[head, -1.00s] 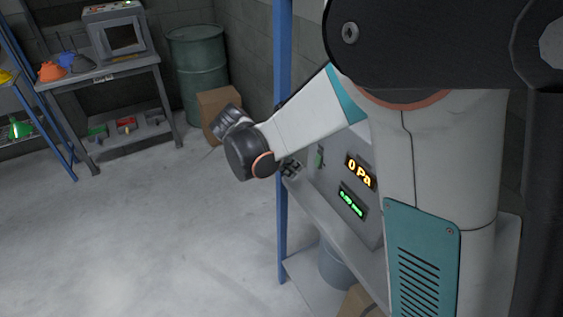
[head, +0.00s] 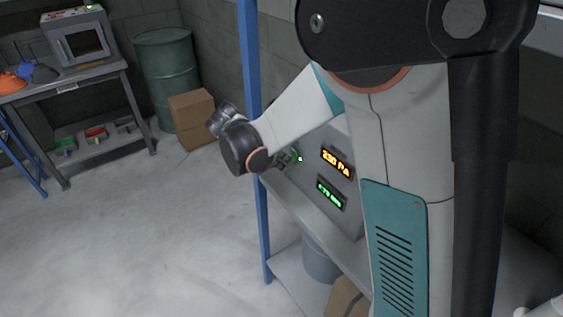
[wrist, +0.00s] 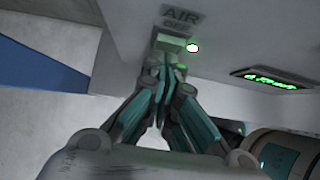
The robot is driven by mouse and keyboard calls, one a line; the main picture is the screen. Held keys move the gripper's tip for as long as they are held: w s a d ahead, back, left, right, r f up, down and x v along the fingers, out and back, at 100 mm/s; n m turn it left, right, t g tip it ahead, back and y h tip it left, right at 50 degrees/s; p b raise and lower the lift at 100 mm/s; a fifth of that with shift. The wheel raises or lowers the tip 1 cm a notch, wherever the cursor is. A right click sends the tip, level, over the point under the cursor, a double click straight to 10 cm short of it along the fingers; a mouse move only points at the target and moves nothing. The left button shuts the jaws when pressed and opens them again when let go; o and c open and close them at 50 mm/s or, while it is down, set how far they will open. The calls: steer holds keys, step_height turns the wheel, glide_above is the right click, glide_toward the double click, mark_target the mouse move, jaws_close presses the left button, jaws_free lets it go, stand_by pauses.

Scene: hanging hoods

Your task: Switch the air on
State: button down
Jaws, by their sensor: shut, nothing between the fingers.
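The grey control box (head: 345,208) sits on a shelf behind my arm in the head view. In the wrist view the AIR label (wrist: 182,14) is on its face, with a green switch (wrist: 170,43) just below it. A small lamp (wrist: 192,47) beside the switch glows bright white-green. My gripper (wrist: 172,70) is shut and empty, its fingertips at the switch's lower edge; I cannot tell if they touch. In the head view my gripper (head: 289,158) is partly hidden by the wrist. The amber display (head: 337,162) reads about 230 Pa; the green display (head: 330,193) is lit but hard to read.
A blue post (head: 252,130) stands close to my arm, and the shelf (head: 300,215) runs along under the box. A grey bucket (head: 320,259) is below it. A cardboard box (head: 192,118), green drum (head: 168,80) and workbench (head: 85,85) stand at the back.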

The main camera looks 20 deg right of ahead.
steer(key=shift+r, duration=0.15)
steer(key=shift+r+p, duration=0.5)
steer(key=shift+r, duration=0.2)
steer(key=shift+a, duration=0.1)
